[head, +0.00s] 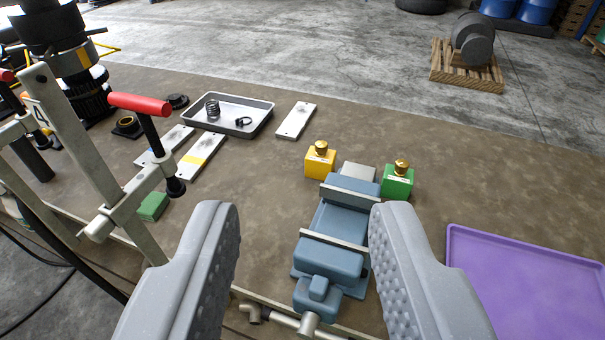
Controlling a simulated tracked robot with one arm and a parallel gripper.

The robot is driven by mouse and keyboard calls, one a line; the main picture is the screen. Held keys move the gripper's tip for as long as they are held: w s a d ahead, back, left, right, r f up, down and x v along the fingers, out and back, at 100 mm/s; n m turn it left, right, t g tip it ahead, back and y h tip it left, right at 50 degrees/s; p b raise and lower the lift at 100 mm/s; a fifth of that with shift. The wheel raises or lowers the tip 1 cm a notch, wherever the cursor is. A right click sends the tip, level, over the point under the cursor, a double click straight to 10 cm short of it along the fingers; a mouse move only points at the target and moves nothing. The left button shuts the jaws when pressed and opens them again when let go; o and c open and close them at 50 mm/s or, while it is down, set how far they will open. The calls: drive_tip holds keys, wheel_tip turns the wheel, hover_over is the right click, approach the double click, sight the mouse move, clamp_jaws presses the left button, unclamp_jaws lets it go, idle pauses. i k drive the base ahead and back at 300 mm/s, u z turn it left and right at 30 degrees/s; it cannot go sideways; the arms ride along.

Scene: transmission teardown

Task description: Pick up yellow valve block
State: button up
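The yellow valve block (320,163) stands upright on the brown bench, just left of the back end of a blue vise. It has a brass knob on top and a pale label strip. My gripper (306,212) is open, with its two grey fingers wide apart and nothing between them touching. The yellow block lies beyond the fingertips, in the gap as seen from here. A green valve block (398,180) with a similar brass knob stands to the right of the vise.
A purple tray (520,285) lies at right. A grey tray (228,113) holds a spring and a small ring. A red-handled clamp (140,104) rises at left. Bare bench lies left of the yellow block.

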sight(318, 166)
drive_tip(key=z, duration=0.15)
drive_tip(key=i, duration=0.9)
drive_tip(key=u, duration=0.1)
